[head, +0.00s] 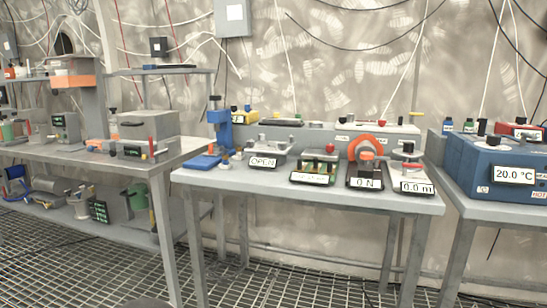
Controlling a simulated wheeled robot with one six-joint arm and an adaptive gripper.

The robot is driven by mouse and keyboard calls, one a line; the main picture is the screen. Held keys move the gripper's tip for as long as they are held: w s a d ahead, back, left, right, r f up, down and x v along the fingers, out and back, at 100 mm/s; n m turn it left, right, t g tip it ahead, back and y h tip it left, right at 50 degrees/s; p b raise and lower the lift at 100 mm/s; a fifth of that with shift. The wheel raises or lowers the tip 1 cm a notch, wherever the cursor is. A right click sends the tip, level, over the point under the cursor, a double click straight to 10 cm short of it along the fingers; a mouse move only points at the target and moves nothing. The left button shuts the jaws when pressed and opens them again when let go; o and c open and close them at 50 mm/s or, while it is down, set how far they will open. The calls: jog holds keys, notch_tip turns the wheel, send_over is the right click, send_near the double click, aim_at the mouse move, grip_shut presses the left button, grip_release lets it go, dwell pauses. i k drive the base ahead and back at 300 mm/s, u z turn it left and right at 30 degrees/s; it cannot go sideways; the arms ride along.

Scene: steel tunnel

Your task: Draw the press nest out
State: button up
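A small blue press (221,132) stands upright at the left end of the middle table. A flat blue block (204,161) lies low at the press's front left. I cannot tell whether this block is the press nest or part of the press base. The nest is too small to make out clearly, and so is how far it sits in or out. My gripper is not in the head view, and nothing touches the press.
Grating floor lies in front.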

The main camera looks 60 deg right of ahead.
aim_at(217, 152)
jog(key=z, duration=0.35)
jog(key=k, duration=0.1)
jog(key=z, duration=1.1)
